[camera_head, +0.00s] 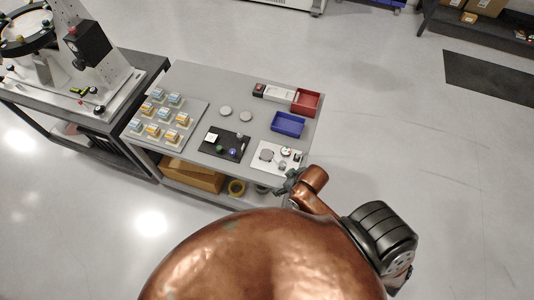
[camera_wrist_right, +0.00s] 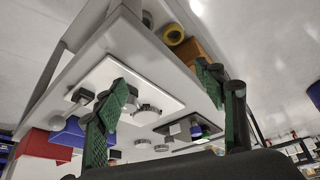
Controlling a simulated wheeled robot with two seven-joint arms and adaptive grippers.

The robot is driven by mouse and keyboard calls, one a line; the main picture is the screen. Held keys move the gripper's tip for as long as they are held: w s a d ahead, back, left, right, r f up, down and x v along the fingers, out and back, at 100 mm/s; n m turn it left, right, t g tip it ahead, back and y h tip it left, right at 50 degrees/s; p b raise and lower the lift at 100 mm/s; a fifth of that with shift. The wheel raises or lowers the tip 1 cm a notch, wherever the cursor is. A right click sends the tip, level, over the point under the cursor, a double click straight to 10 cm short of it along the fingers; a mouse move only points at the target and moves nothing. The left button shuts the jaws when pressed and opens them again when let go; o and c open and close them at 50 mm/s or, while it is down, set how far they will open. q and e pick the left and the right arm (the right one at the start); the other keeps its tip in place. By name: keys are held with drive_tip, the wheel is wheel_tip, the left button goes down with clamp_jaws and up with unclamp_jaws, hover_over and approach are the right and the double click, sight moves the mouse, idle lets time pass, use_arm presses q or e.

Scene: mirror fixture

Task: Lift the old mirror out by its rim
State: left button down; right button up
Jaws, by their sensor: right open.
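A white fixture plate (camera_head: 268,168) lies at the table's near right corner. It carries a grey round disc (camera_head: 266,155), which looks like the old mirror, and small parts beside it. The plate also shows in the right wrist view (camera_wrist_right: 150,86), with a round, ridged-rim piece (camera_wrist_right: 147,112) on it. My right gripper (camera_head: 290,183) is at the table edge just by the plate, apart from the disc. In the right wrist view my right gripper (camera_wrist_right: 162,77) is open, with green-padded fingers spread and nothing between them. My left gripper is not in view.
Two loose round discs (camera_head: 225,111) lie mid-table. A black tray (camera_head: 211,149), blue bin (camera_head: 288,124), red bin (camera_head: 306,102) and tray of small boxes (camera_head: 186,138) stand around them. A cardboard box (camera_head: 190,176) and yellow roll (camera_head: 236,187) sit below.

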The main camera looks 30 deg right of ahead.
drive_tip(key=w+a+n, duration=0.1)
drive_tip(key=w, duration=0.1)
drive_tip(key=w+a+r+n+y, duration=0.1)
drive_tip(key=w+a, duration=0.1)
drive_tip(key=w, duration=0.1)
drive_tip(key=w+a+r+n+y, duration=0.1)
drive_tip(key=w+a+n, duration=0.1)
drive_tip(key=w, duration=0.1)
drive_tip(key=shift+w+a, duration=0.1)
drive_tip(key=shift+n+g, duration=0.3)
drive_tip(key=shift+g, duration=0.2)
drive_tip(key=w+d, duration=0.2)
drive_tip(key=w, duration=0.1)
drive_tip(key=shift+d+r, duration=0.15)
drive_tip(key=shift+d, duration=0.2)
approach(267, 154)
drive_tip(key=a, duration=0.1)
drive_tip(key=shift+f+m+h, duration=0.3)
drive_tip(key=shift+f+m, duration=0.05)
drive_tip(key=shift+m, duration=0.05)
drive_tip(key=x, duration=0.7)
drive_tip(key=shift+w+d+f, duration=0.1)
drive_tip(key=shift+d, duration=0.05)
drive_tip(key=shift+c, duration=0.6)
drive_tip(key=c, duration=1.1)
drive_tip(key=shift+c, duration=0.4)
